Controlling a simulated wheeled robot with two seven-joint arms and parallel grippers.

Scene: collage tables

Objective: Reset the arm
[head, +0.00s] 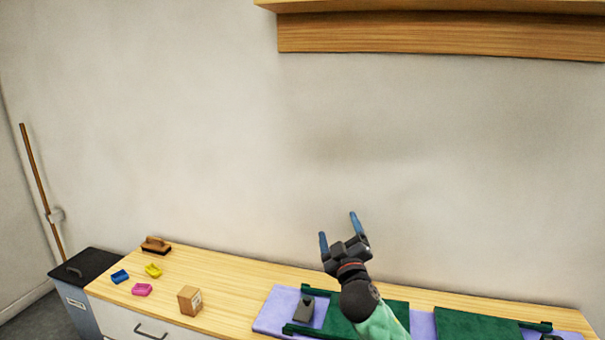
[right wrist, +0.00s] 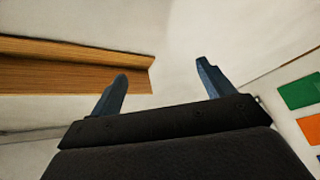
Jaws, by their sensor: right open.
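My right gripper (head: 338,230) is raised above the back of the wooden table, with its two blue fingers pointing up. The fingers are spread apart and nothing is between them. In the right wrist view the open fingers (right wrist: 160,82) show against the pale wall, also with nothing between them. The right arm comes up from the bottom of the head view, over a green board on a purple mat. My left gripper is in neither view.
A wooden shelf (head: 440,38) juts from the wall at upper right. On the table (head: 225,265) are a brush (head: 155,246), a cardboard box (head: 190,300), blue (head: 120,276), yellow (head: 153,270) and pink (head: 142,289) pieces, a purple mat (head: 272,310) and green boards (head: 470,325). A dark-lidded bin (head: 95,262) stands left.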

